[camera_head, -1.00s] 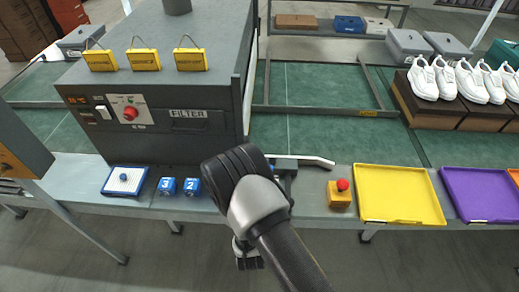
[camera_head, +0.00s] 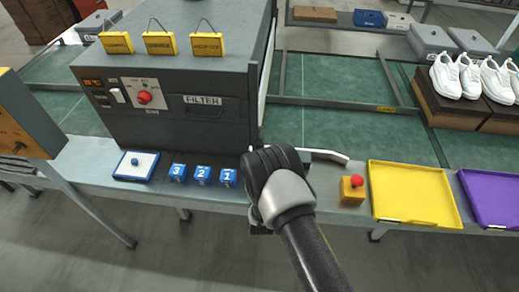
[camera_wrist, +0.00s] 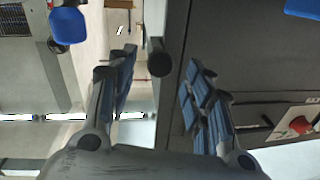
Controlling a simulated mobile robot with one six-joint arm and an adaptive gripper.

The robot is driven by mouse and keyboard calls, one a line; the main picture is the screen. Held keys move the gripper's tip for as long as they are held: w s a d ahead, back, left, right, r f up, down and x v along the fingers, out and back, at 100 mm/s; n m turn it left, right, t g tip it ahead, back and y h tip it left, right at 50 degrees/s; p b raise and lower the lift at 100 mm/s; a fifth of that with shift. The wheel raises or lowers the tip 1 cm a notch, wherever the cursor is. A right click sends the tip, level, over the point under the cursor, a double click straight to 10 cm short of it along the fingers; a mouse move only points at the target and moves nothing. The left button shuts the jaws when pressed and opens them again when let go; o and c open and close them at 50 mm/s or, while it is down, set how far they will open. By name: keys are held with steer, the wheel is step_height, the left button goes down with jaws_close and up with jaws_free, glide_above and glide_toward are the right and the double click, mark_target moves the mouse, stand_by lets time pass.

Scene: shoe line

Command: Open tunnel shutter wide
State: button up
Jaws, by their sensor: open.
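The tunnel is a dark grey box (camera_head: 180,85) with a FILTER panel, standing on the bench at left centre. A narrow lighter strip (camera_head: 268,60) on its right side may be the shutter; most of that side is turned away. In the wrist view the tunnel's dark front (camera_wrist: 260,50) fills the right. A short dark round knob or bar end (camera_wrist: 160,60) shows beside its pale edge, in line with the gap between my fingers. My gripper (camera_wrist: 160,75) is open with nothing held. In the head view my wrist hides most of it. Contact with the knob cannot be told.
Blue numbered cubes (camera_head: 202,175) and a white-blue button pad (camera_head: 135,165) lie on the bench left of my wrist.

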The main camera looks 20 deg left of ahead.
mark_target(260, 147)
steer(key=shift+b+x, duration=0.4)
steer(key=shift+x, duration=1.85)
jaws_close()
